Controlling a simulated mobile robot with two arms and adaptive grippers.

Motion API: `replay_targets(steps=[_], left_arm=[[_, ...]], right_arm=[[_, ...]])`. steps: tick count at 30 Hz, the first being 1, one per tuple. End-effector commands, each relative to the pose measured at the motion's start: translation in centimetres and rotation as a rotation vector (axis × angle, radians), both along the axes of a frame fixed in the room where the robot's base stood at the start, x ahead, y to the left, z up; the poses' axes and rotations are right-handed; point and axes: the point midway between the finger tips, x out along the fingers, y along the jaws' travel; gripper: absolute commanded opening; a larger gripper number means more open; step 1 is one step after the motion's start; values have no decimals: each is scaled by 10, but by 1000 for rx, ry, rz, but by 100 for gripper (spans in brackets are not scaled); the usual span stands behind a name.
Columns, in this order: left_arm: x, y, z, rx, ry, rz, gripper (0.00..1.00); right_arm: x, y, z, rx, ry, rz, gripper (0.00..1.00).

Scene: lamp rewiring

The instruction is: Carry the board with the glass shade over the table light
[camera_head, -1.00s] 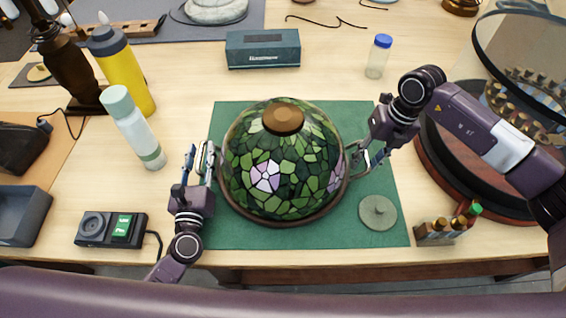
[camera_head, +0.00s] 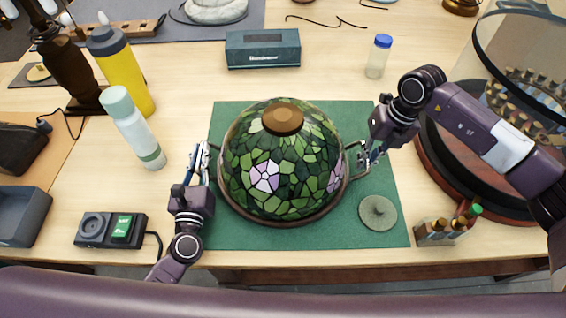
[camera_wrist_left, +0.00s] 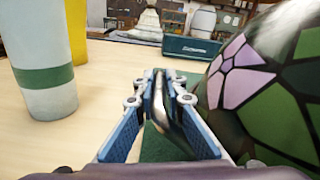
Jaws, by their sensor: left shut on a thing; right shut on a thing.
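The green leaded-glass shade (camera_head: 283,160) with pink flowers and a brown cap sits dome up on its round brown board (camera_head: 275,219), over the green mat. A handle sticks out at each side of the board. My left gripper (camera_head: 203,157) is shut on the left handle, which shows between its blue pads in the left wrist view (camera_wrist_left: 160,104). My right gripper (camera_head: 369,156) is shut on the right handle (camera_head: 354,172). I cannot tell whether the board touches the mat. A dark brown turned lamp stem (camera_head: 68,62), possibly the table light, stands at the far left.
A pale bottle (camera_head: 133,127) and a yellow bottle (camera_head: 120,68) stand left of the mat (camera_head: 232,236). A teal box (camera_head: 263,49) and a blue-capped jar (camera_head: 378,57) are behind it. A grey disc (camera_head: 377,212) lies on its right. Small bottles (camera_head: 444,230) stand front right.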

Motion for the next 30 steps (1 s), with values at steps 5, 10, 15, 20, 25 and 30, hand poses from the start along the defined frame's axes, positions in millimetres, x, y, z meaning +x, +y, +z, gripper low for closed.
replay_targets(steps=[5,10,15,20,25,30], left_arm=[[1,0,11,8,-6,-1,0],[1,0,22,8,-6,-2,0],[1,0,36,8,-6,-2,0],[1,0,47,8,-5,-2,0],[1,0,52,8,-5,-2,0],[1,0,52,8,-4,-2,0]], right_arm=[[3,-2,10,-2,-7,-3,0],[3,-2,22,-2,-7,-4,0],[4,-2,36,-3,-8,-5,0],[4,-3,47,-3,-9,-6,0],[4,-3,53,-3,-9,-6,0],[4,-3,53,-4,-9,-6,0]])
